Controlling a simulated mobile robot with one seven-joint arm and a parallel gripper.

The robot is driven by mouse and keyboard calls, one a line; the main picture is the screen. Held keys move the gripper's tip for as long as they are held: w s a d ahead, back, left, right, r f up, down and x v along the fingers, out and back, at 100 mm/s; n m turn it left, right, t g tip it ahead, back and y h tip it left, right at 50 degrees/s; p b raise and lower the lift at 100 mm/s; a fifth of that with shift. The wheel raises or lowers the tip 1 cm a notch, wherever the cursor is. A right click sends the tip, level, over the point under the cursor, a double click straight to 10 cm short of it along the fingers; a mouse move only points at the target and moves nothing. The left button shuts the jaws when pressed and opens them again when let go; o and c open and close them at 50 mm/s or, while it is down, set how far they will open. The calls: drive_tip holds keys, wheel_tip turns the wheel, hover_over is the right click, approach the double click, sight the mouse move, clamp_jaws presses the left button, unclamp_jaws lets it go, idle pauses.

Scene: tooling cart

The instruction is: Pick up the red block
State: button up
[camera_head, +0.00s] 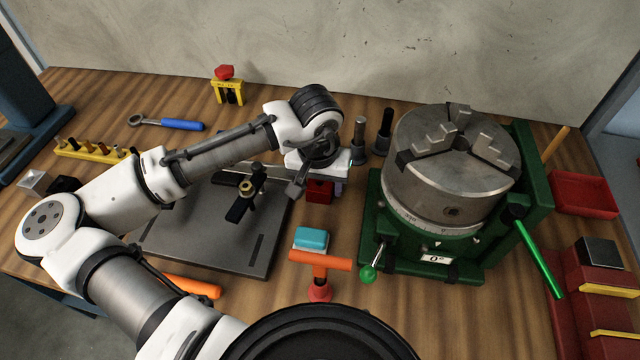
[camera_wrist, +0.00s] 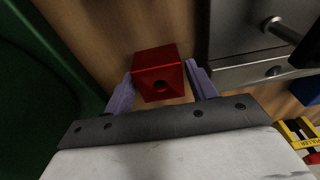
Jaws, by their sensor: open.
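The red block (camera_head: 319,191) sits on the wooden table, between the grey plate and the green rotary table. In the head view my gripper covers part of it. In the head view my gripper (camera_head: 322,184) is low over the block.
A grey plate with a black clamp (camera_head: 245,190) lies to the left. A green rotary table with a steel chuck (camera_head: 450,170) stands close on the right. A teal-topped block (camera_head: 311,239) and an orange T-handle (camera_head: 320,261) are in front. Dark cylindrical tool holders (camera_head: 384,135) stand behind.

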drive_tip(key=shift+f, duration=0.1)
drive_tip(key=shift+c, duration=0.3)
drive_tip(key=c, duration=0.8)
